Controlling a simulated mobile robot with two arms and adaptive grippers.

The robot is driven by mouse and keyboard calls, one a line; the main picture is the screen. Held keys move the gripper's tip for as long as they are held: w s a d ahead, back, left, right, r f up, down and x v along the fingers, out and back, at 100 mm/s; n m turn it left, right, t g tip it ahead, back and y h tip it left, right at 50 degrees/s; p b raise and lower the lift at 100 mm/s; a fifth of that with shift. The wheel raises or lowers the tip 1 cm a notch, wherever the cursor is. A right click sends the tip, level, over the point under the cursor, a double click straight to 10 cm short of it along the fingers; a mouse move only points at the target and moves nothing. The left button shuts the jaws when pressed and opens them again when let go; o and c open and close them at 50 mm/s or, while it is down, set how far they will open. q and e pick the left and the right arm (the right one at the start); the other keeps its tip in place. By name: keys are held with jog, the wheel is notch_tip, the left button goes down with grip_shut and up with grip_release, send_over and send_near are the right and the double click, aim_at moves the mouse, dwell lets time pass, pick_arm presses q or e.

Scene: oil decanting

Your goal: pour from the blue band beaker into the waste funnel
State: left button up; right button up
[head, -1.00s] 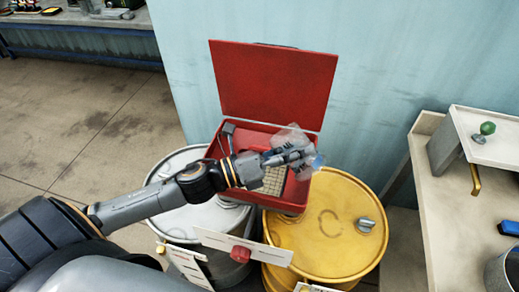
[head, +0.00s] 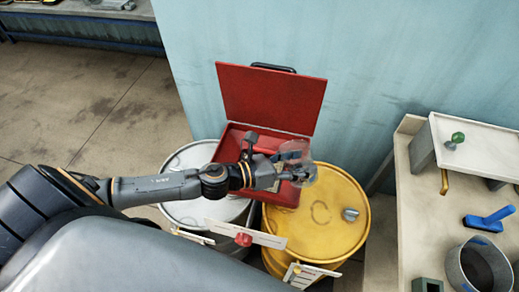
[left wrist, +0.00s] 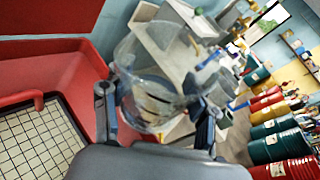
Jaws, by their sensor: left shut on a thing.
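The waste funnel (head: 286,196) is a red box with its red lid (head: 270,100) standing open, set over the drums. In the left wrist view its red wall (left wrist: 65,65) and pale inner grid (left wrist: 35,142) show at left. My left gripper (head: 290,176) is shut on the clear beaker (head: 295,151) over the right part of the funnel. The left wrist view shows the beaker (left wrist: 150,60) between the two fingers (left wrist: 158,104). No blue band is clear on it, and I cannot tell its liquid level or exact tilt. My right gripper is out of view.
A yellow drum (head: 335,220) and a white-topped drum (head: 190,155) stand beneath the funnel. A bench (head: 418,235) at right holds a blue-handled tool (head: 489,219) and a grey pot (head: 480,265). A pale blue wall (head: 400,60) is behind.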

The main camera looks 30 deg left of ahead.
pick_arm(q)
jog(key=shift+d+r+m+g+y+p, duration=0.1)
jog(key=shift+d+m+g+y+p, duration=0.35)
jog(key=shift+p, duration=2.35)
jog(key=shift+d+f+m+p, duration=0.2)
jog(key=shift+d+m+p, duration=0.1)
jog(key=shift+m, duration=0.05)
jog(key=shift+d+y, duration=0.15)
jog(key=shift+y, duration=0.2)
jog(key=shift+m, duration=0.3)
jog(key=shift+d+y, duration=0.25)
jog(key=shift+y, duration=0.15)
jog(key=shift+s+m, duration=0.1)
jog(key=shift+m, duration=0.2)
